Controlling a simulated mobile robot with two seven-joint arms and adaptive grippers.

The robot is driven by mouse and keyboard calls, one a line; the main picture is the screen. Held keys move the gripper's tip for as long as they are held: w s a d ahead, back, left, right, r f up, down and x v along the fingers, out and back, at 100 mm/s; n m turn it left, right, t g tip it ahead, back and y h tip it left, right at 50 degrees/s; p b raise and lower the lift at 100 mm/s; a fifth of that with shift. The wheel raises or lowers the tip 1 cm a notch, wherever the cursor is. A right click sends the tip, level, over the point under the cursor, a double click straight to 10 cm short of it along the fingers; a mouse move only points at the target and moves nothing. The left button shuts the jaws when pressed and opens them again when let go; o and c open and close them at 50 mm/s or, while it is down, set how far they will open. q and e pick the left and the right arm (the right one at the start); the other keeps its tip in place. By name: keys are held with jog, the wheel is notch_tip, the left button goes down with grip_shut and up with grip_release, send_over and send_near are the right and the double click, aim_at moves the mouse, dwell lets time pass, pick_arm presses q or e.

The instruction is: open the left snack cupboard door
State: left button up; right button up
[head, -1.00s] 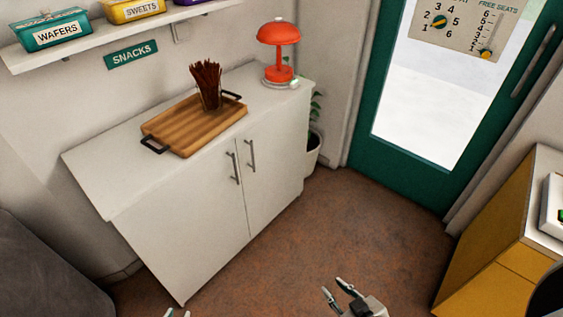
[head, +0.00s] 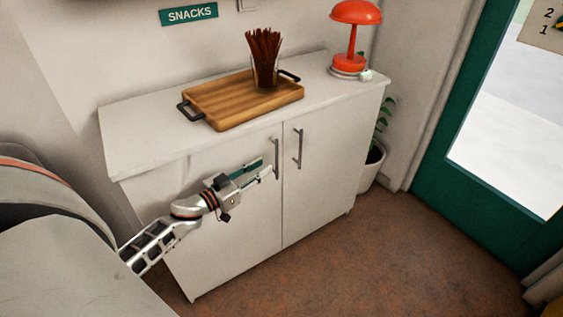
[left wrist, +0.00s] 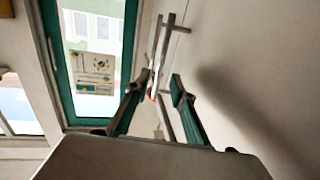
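The white snack cupboard has a left door (head: 240,235) and a right door (head: 325,185), both closed, each with a vertical metal bar handle. My left gripper (head: 264,170) is open and empty, its fingertips just left of the lower part of the left door's handle (head: 277,155). In the left wrist view the two fingers (left wrist: 157,82) are spread, with handle bars (left wrist: 166,45) showing ahead, in line with the gap between them. I cannot tell whether a finger touches the handle. My right gripper is not in view.
On the cupboard top (head: 140,140) stand a wooden tray (head: 225,105), a glass of brown sticks (head: 264,60) and a red lamp (head: 355,15). A potted plant (head: 372,168) stands right of the cupboard. The brown floor (head: 370,255) in front is clear.

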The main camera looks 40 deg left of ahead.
aim_at(277, 173)
pick_arm(q)
jog(key=w, duration=0.3)
jog(key=w+d+b, duration=0.1)
jog(key=w, duration=0.3)
jog(key=shift+w+d, duration=0.2)
jog(key=shift+r, duration=0.1)
grip_shut()
